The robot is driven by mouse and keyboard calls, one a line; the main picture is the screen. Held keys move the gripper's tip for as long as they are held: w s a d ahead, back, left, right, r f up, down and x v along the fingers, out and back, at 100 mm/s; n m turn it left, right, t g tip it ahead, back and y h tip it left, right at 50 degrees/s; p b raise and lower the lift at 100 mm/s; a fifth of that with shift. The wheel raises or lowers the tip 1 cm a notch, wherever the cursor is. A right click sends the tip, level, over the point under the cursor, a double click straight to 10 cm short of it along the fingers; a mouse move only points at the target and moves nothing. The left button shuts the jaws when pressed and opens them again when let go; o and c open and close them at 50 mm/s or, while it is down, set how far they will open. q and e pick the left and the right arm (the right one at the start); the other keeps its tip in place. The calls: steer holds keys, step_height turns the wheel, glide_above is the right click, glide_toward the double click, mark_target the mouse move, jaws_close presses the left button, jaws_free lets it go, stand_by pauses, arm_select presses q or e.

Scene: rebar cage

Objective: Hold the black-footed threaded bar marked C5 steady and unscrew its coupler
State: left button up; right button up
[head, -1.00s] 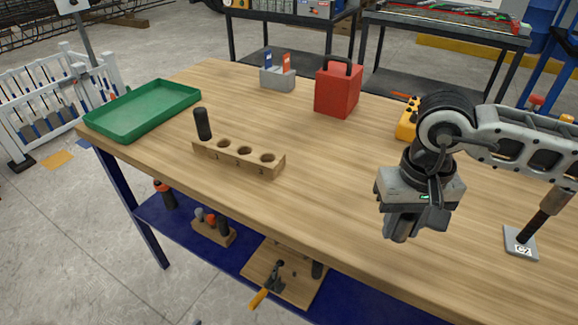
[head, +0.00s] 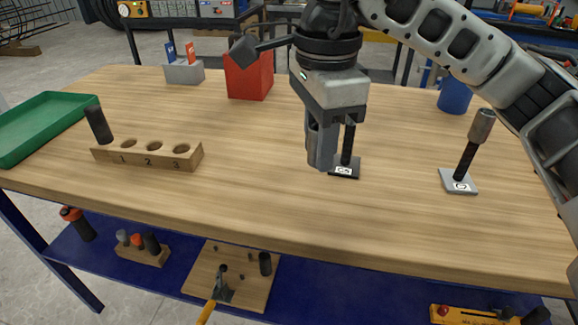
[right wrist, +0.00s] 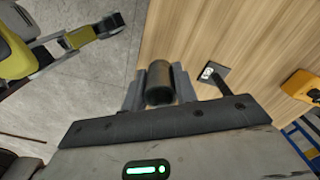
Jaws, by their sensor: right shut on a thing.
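My right gripper (head: 320,150) is shut on a grey-brown metal coupler, a short cylinder (right wrist: 160,86) seen between the fingers in the right wrist view. In the head view the fingers mostly hide it. The black-footed threaded bar (head: 348,145) stands upright on the table just right of and behind the fingers. Its black foot (head: 344,168) carries a white label that seems to read C5. Its top is hidden by my gripper. The bar's foot also shows in the right wrist view (right wrist: 209,74), apart from the held cylinder. My left gripper is out of view.
A grey-footed bar with a coupler on top (head: 482,124) stands to the right. A wooden block with numbered holes (head: 148,157), a black cylinder (head: 98,124), a green tray (head: 38,118), a red box (head: 250,78) and a blue cup (head: 455,94) are on the table. The front middle is clear.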

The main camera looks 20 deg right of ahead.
mark_target(348, 141)
steer(key=w+d+f, duration=0.2)
steer(key=w, duration=0.1)
steer(key=w+d+f, duration=0.2)
steer(key=w+f, duration=0.1)
steer(key=w, duration=0.1)
steer(key=w+d+f+p, duration=0.1)
steer(key=w+f, duration=0.2)
steer(key=shift+w+d+f, duration=0.2)
steer(key=shift+w+d, duration=0.15)
steer(key=shift+d, duration=0.05)
steer(key=shift+w+d+f, duration=0.15)
steer(key=shift+w+f, duration=0.1)
steer(key=shift+f, duration=0.15)
step_height(348, 141, down, 3)
steer(key=shift+w+d+f, duration=0.1)
steer(key=shift+f, duration=0.05)
steer(key=shift+f, duration=0.2)
steer(key=o, duration=1.1)
